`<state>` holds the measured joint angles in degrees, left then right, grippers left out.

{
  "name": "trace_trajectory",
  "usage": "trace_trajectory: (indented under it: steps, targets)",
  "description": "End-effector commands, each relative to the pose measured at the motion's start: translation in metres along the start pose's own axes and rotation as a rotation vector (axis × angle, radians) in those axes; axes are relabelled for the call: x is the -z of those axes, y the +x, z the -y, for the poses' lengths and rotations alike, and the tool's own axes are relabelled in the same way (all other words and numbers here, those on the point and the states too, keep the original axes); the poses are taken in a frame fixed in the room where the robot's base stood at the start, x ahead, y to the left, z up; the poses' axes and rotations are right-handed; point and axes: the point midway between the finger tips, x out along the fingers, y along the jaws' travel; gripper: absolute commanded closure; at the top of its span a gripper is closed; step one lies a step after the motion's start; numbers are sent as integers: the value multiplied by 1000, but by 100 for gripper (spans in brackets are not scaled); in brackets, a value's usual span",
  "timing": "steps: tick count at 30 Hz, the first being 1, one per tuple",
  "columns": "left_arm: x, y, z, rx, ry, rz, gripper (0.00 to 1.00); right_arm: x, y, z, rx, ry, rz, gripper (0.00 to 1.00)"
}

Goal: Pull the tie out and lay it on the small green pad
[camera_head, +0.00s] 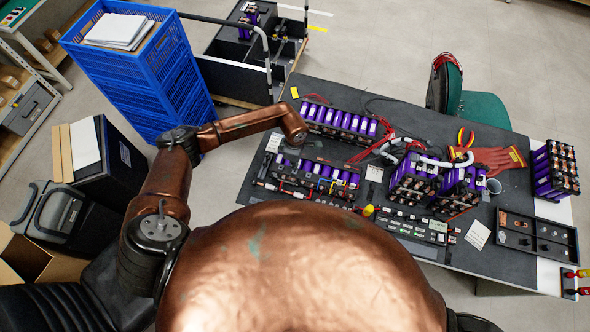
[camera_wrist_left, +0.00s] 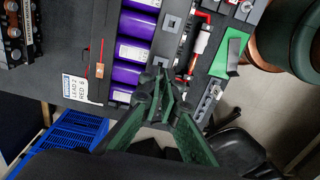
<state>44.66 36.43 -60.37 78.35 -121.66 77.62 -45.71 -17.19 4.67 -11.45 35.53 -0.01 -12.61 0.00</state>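My left gripper (camera_wrist_left: 163,84) shows its dark fingers in the wrist view. Their tips are close together beside a row of purple cells and small grey metal blocks. Whether they hold anything is unclear. I cannot pick out the tie for certain; the fingertips may cover it. The small green pad (camera_wrist_left: 219,62) lies right of the fingertips, with a dark grey flat piece (camera_wrist_left: 234,54) partly over it. In the head view my left arm reaches over the near-left battery module (camera_head: 316,178); its fingers are hard to make out there. My right gripper is out of view.
Another purple module (camera_head: 342,121) lies farther back on the dark table mat (camera_head: 262,175). Blue crates (camera_head: 140,75) stand off the table.

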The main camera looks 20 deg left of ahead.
Motion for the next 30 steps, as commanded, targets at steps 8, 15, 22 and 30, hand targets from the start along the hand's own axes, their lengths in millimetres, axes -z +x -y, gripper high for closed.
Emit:
trace_trajectory:
  steps: [8, 15, 22, 30]
  targets:
    - [0, -2, 0, 0, 0, 0, 100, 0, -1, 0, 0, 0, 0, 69]
    - [0, -4, 0, -1, 0, 0, 100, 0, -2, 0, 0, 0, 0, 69]
    - [0, -20, -1, -2, 0, -1, 100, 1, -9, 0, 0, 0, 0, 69]
    - [0, -40, -1, -1, 0, 0, 100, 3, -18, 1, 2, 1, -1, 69]
